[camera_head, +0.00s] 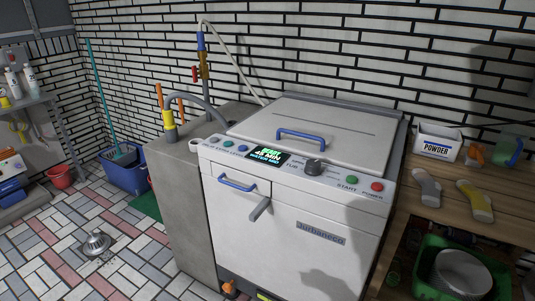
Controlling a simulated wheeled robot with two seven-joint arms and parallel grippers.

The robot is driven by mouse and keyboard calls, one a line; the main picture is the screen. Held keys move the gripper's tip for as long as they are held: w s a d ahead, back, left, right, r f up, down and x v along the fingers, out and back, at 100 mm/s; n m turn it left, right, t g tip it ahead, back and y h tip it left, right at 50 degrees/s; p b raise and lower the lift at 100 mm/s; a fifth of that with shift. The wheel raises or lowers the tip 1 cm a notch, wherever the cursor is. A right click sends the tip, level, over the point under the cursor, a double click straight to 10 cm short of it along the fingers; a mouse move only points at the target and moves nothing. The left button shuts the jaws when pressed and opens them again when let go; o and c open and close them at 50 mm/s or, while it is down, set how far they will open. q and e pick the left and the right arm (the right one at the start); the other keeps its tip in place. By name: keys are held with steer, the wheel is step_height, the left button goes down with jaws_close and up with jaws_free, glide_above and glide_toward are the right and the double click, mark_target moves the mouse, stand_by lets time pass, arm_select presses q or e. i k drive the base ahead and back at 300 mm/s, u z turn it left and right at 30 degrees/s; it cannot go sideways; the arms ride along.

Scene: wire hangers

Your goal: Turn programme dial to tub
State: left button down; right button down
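The programme dial (314,166) is a dark grey round knob on the top front panel of a white washing machine (335,215). It sits right of a lit green display (266,154) and left of the start and power buttons. Small lettering stands around the dial, with a short word at its left that may read "TUB". The dial's pointer is too small for me to tell its setting. Neither of my grippers shows in this view.
The machine's lid (315,125) is shut, with a blue handle (300,134). A wooden bench (455,205) at the right holds a powder box (438,143) and two socks. A green basket (435,250) is below. A concrete block (180,190) adjoins the machine at the left.

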mark_target(313, 167)
steer(key=z, duration=1.75)
steer(key=i, duration=0.8)
steer(key=u, duration=2.95)
